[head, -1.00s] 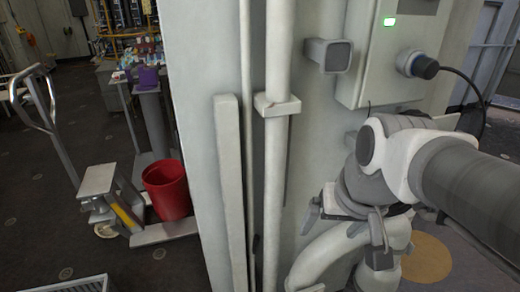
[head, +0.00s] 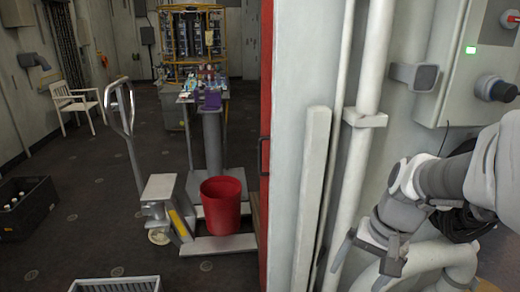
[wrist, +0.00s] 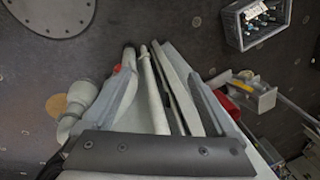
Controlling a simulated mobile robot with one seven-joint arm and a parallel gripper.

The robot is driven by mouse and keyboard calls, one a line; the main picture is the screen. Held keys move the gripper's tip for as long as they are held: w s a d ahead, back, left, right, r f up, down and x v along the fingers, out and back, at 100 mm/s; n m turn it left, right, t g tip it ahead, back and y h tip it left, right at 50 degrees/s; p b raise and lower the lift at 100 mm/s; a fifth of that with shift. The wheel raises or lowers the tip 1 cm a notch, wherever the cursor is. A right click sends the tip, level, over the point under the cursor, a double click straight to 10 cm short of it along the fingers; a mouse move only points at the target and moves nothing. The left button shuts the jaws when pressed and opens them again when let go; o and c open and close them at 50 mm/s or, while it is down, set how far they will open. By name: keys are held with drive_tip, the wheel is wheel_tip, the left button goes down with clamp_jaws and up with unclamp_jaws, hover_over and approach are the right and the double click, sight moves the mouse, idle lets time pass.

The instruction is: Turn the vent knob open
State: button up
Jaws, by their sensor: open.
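No part in view can be surely told as the vent knob. A grey control box (head: 462,75) on the wall at the upper right of the head view has a green light, a dark round fitting (head: 497,88) and a red-handled switch (head: 510,19) cut by the frame edge. My gripper (head: 362,262) hangs below and left of the box, beside the pale vertical pipe (head: 372,60), apart from the box fittings. In the wrist view my gripper (wrist: 160,72) points down with its jaws apart and nothing held between them.
The pale wall and its pipe stand close to my arm. A pallet truck (head: 165,200) carries a red bucket (head: 221,205). A dark crate of bottles (head: 27,208) lies at left, a white chair (head: 75,105) behind. Open dark floor (head: 90,220) lies between them.

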drive_tip(key=s+d+f+m+t+b, duration=0.2)
drive_tip(key=d+f+m+t+b, duration=0.6)
drive_tip(key=f, duration=0.9)
drive_tip(key=s+d+f+m+t+b, duration=0.25)
drive_tip(key=d+f+m, duration=0.45)
drive_tip(key=f+m, duration=0.75)
drive_tip(key=s+d+f+m+t+b, duration=0.1)
drive_tip(key=d+f+m+t+b, duration=0.7)
drive_tip(key=f, duration=1.1)
drive_tip(key=w+a+g+b, duration=0.1)
drive_tip(key=w+g, duration=0.1)
drive_tip(key=w, duration=1.5)
drive_tip(key=shift+a+r+m+h, duration=0.15)
drive_tip(key=shift+a+m+h, duration=0.15)
drive_tip(key=shift+m, duration=0.15)
drive_tip(key=shift+w, duration=0.1)
drive_tip(key=c, duration=1.4)
drive_tip(key=shift+o, duration=0.2)
